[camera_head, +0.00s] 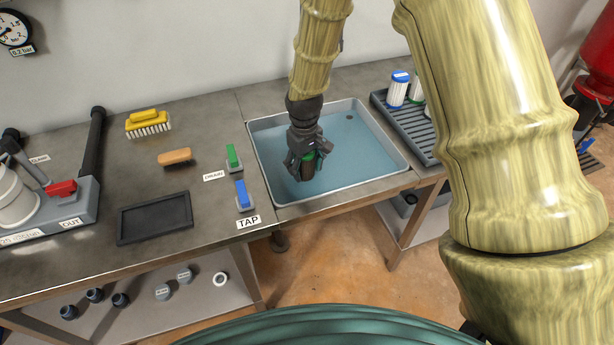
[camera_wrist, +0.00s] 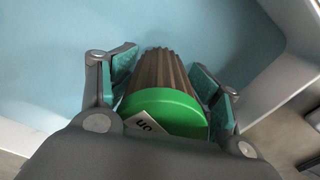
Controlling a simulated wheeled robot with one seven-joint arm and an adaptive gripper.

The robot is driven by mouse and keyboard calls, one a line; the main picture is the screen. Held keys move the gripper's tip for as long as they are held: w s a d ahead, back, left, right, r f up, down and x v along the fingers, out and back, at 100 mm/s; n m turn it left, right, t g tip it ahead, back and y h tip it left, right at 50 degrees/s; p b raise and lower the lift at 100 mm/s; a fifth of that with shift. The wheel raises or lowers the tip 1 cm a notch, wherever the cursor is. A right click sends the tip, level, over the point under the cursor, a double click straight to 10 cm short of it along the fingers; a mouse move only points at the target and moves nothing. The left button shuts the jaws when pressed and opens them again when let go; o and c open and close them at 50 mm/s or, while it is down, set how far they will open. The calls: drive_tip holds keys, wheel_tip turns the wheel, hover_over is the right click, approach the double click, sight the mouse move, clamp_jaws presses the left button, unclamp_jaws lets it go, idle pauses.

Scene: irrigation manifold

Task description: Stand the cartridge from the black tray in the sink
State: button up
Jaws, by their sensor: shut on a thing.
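My gripper (camera_head: 309,160) is over the sink (camera_head: 382,191), shut on a cartridge (camera_head: 308,170) with a green cap and a brown pleated body. In the wrist view the cartridge (camera_wrist: 165,105) sits between the two finger pads, cap towards the camera, with a partly hidden white label. The cartridge points down into the sink; I cannot tell whether its lower end touches the bottom. The sink has a pale blue inside and a dark drain hole. The black tray (camera_head: 153,238) lies empty on the counter left of the sink.
A green DRAIN switch (camera_head: 233,157) and a blue TAP switch (camera_head: 243,195) stand by the sink's left edge. A yellow brush (camera_head: 148,122) and a wooden-handled brush (camera_head: 175,156) lie further left. A ridged grey rack (camera_head: 408,125) with white cartridges (camera_head: 397,90) stands right of the sink.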

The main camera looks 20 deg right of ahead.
sight(305, 178)
drive_tip(key=shift+f, duration=2.55)
drive_tip(key=o, duration=1.2)
wheel_tip(305, 178, up, 12)
drive_tip(key=shift+r+b, duration=0.1)
drive_tip(key=shift+b, duration=0.2)
